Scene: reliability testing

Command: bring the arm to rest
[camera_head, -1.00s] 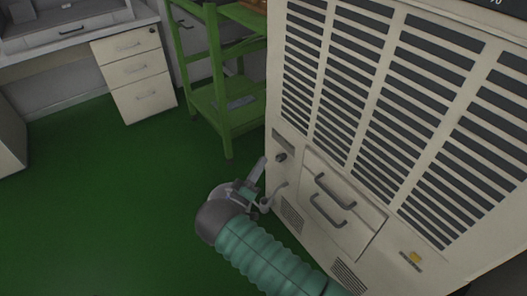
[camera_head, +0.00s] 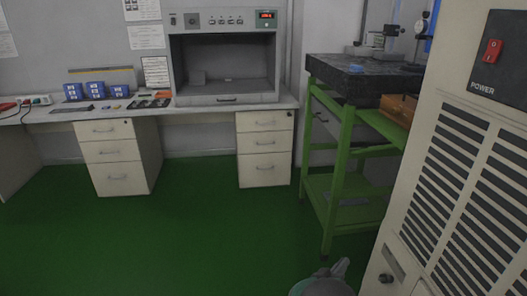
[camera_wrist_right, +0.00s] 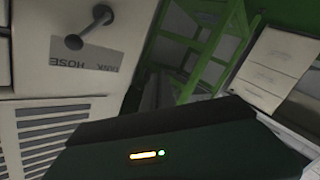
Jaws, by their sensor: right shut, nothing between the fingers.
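My right gripper (camera_head: 338,268) shows at the bottom edge of the head view, just left of the beige cabinet (camera_head: 470,190). Only its tip and a grey rounded part of my wrist are in the picture. It is shut and holds nothing. In the right wrist view a dark part of mine with an orange and a green light fills the bottom. The cabinet's front fills the left of that view, with a dark knob (camera_wrist_right: 74,42) and a label reading HOSE. My left gripper is not in view.
A green stand (camera_head: 338,180) with a dark slab on top (camera_head: 362,80) stands beside the cabinet. A bench (camera_head: 200,108) with drawers and an oven-like device (camera_head: 225,55) runs along the back wall. The green floor (camera_head: 180,230) to the left is clear.

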